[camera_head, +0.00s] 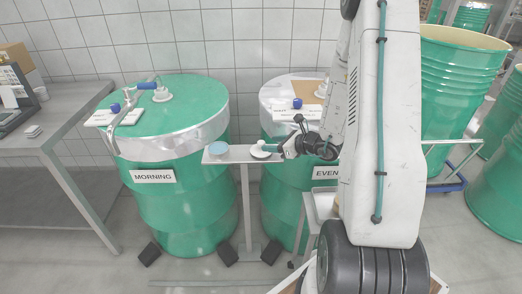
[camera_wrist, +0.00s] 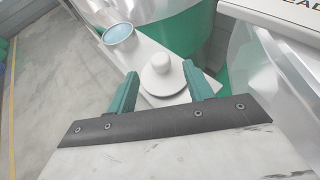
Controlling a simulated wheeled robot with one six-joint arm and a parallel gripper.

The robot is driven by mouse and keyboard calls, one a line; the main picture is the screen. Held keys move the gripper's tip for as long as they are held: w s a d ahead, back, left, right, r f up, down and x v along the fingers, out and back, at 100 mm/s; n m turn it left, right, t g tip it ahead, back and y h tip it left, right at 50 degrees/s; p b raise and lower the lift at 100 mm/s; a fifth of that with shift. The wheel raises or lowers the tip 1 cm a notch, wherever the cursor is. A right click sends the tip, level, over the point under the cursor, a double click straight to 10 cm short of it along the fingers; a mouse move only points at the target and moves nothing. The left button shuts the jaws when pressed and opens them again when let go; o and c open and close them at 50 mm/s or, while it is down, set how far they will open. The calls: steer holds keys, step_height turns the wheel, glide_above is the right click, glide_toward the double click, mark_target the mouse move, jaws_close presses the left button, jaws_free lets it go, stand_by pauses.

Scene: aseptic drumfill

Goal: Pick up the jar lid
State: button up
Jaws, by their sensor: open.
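The jar lid (camera_wrist: 161,76) is a white disc with a round knob on top. It lies flat on a narrow grey stand (camera_head: 240,156) between the two green drums, and its pale disc also shows in the head view (camera_head: 260,153). My gripper (camera_wrist: 160,82) is open, with its two green fingers on either side of the lid's near part. Nothing is held, and I cannot tell whether the fingers touch the lid. A round container with a light blue top (camera_wrist: 119,35) stands beside the lid, at the stand's left end in the head view (camera_head: 218,149).
The MORNING drum (camera_head: 180,210) stands left of the stand, with a blue-handled tool (camera_head: 132,105) on top. The EVENING drum (camera_head: 280,195) is behind my arm, with a card and blue knob (camera_head: 297,103) on it. A grey table (camera_head: 60,125) is at far left.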

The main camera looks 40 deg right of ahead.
steer(key=x, duration=0.7)
steer(key=shift+w+f, duration=0.15)
steer(key=shift+f, duration=0.15)
jaws_close()
steer(key=shift+r, duration=0.2)
